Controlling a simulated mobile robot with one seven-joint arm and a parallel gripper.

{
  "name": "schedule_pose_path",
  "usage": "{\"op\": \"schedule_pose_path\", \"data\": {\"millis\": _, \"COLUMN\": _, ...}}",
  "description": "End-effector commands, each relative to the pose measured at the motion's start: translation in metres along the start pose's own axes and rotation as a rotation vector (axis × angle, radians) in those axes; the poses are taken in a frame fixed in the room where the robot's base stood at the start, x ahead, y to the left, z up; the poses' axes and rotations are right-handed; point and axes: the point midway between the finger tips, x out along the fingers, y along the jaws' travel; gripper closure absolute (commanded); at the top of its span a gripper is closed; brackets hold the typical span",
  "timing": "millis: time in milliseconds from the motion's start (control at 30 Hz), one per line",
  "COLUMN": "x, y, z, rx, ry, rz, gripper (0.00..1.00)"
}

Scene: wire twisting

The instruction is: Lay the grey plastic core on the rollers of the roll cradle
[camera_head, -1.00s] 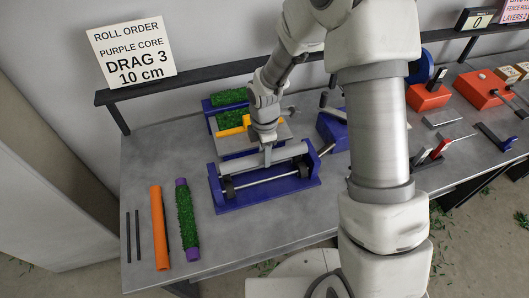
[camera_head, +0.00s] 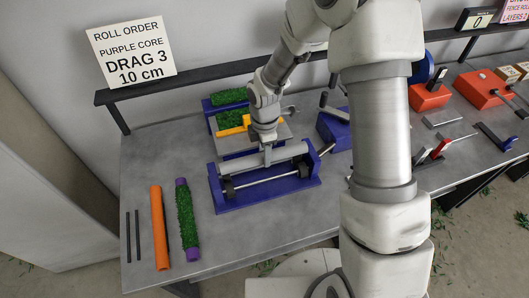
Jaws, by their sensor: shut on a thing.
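The roll cradle (camera_head: 262,197) is a blue frame at the middle of the grey bench, with a metal rod and dark rollers (camera_head: 228,186) at its ends. The grey plastic core (camera_head: 285,154) lies lengthwise in the cradle, along its back side. It looks level and at roller height, but I cannot tell whether it touches the rollers. My gripper (camera_head: 267,157) points down from above and is shut on the core near its middle. The fingers hide a small part of the core.
An orange tube (camera_head: 159,228), a purple core wrapped in green (camera_head: 187,220) and two dark rods (camera_head: 133,236) lie at the left. Behind the cradle is a blue stand with green turf (camera_head: 229,97) and a yellow part (camera_head: 233,130). A blue block (camera_head: 333,130) stands close right.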

Motion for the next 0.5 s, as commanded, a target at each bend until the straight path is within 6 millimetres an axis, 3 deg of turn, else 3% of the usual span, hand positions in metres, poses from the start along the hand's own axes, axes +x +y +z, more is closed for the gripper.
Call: {"op": "schedule_pose_path", "data": {"millis": 500, "x": 0.0082, "y": 0.0000, "z": -0.0003, "rx": 0.000, "ry": 0.000, "rz": 0.000, "gripper": 1.00}}
